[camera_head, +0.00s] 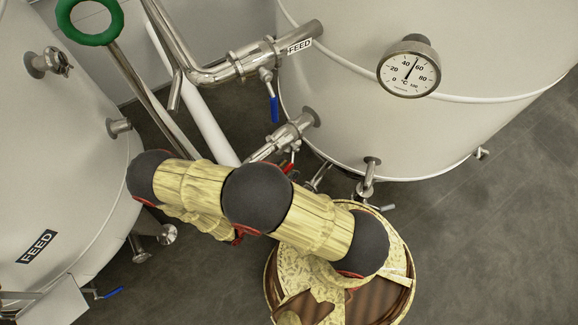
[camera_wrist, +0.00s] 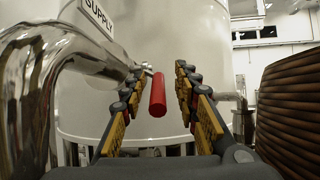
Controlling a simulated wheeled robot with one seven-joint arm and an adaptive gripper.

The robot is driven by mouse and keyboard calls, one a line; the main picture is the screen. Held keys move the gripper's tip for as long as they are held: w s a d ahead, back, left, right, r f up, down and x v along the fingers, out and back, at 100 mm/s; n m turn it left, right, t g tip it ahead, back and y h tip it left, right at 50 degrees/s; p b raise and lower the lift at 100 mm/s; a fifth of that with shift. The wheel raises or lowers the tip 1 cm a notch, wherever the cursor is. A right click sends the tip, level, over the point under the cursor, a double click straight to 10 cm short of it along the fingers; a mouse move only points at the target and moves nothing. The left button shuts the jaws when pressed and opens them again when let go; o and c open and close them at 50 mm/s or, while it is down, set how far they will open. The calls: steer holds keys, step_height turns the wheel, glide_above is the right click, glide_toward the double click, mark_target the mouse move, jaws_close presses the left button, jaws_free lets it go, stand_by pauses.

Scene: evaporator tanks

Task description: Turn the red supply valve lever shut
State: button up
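The red supply valve lever (camera_wrist: 157,95) shows in the wrist view, its rounded end facing the camera. It lies between the two fingers of my gripper (camera_wrist: 160,73), which is open with a visible gap on each side of the lever. In the head view a small red piece of the lever (camera_head: 289,168) shows beside the lower steel pipe (camera_head: 290,132), just above my arm. My arm hides the rest of it, and I cannot make out my gripper there. The valve body is only partly visible behind the left finger.
A steel pipe (camera_wrist: 75,55) with a SUPPLY label (camera_wrist: 98,14) curves close along the left of my gripper. A blue-handled valve (camera_head: 273,108) hangs under the FEED pipe (camera_head: 240,65). Large tanks (camera_head: 400,120) stand on both sides. Open floor (camera_head: 500,240) lies at the right.

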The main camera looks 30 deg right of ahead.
steer(key=s+a, duration=0.1)
steer(key=a, duration=0.9)
steer(key=shift+s+a, duration=0.4)
steer(key=shift+c, duration=0.4)
